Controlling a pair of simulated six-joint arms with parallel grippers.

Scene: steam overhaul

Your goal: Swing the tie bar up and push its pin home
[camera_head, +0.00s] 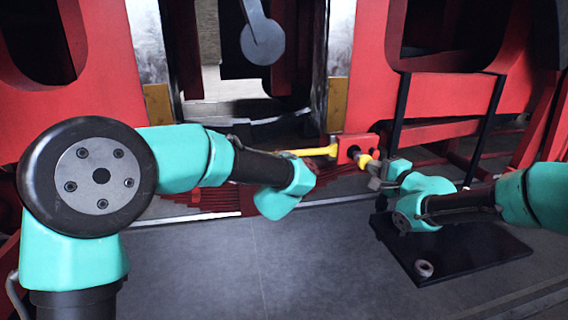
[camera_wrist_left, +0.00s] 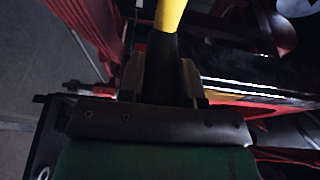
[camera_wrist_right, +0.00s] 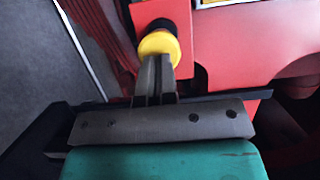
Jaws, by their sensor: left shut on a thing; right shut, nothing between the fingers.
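The yellow tie bar (camera_head: 312,152) runs roughly level towards a red bracket (camera_head: 352,146) in the head view. My left gripper (camera_wrist_left: 162,72) is shut on the dark grip end of the bar (camera_wrist_left: 171,14); my left arm hides most of this gripper in the head view. The yellow pin head (camera_head: 364,161) stands out from the bracket's face. My right gripper (camera_head: 375,170) is shut and empty, its closed tips at the pin head. In the right wrist view the tips (camera_wrist_right: 155,62) overlap the yellow pin head (camera_wrist_right: 160,44); whether they touch is unclear.
A black mat (camera_head: 455,258) with a small pale ring (camera_head: 424,268) lies on the grey floor below my right arm. Black upright bars (camera_head: 400,105) and red frames stand behind it. A grey hanging link (camera_head: 262,40) is above. Floor at front centre is clear.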

